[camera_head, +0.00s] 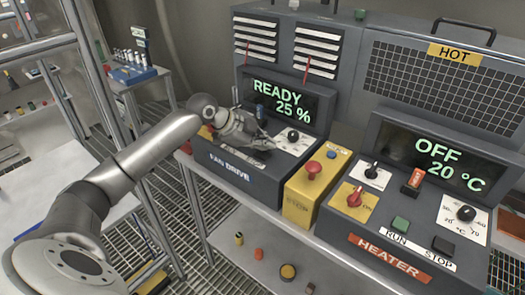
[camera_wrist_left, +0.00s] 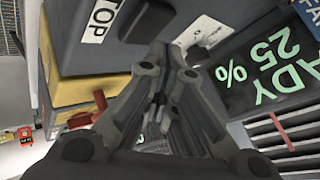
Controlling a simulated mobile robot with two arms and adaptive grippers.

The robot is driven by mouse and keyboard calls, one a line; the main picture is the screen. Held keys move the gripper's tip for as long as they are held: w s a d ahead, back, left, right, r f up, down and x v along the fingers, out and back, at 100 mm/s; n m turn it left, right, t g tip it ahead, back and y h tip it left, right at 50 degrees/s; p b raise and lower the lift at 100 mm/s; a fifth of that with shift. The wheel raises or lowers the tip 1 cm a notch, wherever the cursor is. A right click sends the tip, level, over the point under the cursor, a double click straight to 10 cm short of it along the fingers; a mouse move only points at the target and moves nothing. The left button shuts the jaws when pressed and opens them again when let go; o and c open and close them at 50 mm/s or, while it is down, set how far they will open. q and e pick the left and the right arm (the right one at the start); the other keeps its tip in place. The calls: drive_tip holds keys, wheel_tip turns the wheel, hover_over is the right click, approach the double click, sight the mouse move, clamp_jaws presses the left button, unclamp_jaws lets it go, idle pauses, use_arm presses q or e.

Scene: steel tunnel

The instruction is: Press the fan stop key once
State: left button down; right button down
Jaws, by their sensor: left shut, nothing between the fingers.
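The fan drive console (camera_head: 240,180) stands at the centre of the head view, its display (camera_head: 278,105) reading READY 25 %. My left gripper (camera_head: 266,143) is shut and empty, low over the console's sloped top, hiding its keys in the head view. In the left wrist view a dark block that looks like the fan stop key (camera_wrist_left: 147,22) lies beside the white STOP label (camera_wrist_left: 100,18). The shut fingertips (camera_wrist_left: 166,72) appear close to that key. I cannot tell whether they touch it. My right gripper is not in view.
A yellow box with a red mushroom button (camera_head: 313,169) stands right of the fan console. Further right is the heater console (camera_head: 385,245), reading OFF 20 °C, with its own green and black keys. A black knob (camera_head: 292,135) sits just right of my gripper.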

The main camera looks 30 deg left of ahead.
sight(264, 156)
use_arm(q)
wheel_tip(264, 156, up, 5)
drive_tip(key=p, duration=0.4)
drive_tip(key=shift+p, duration=0.3)
idle(0.5)
drive_tip(key=shift+f, duration=0.1)
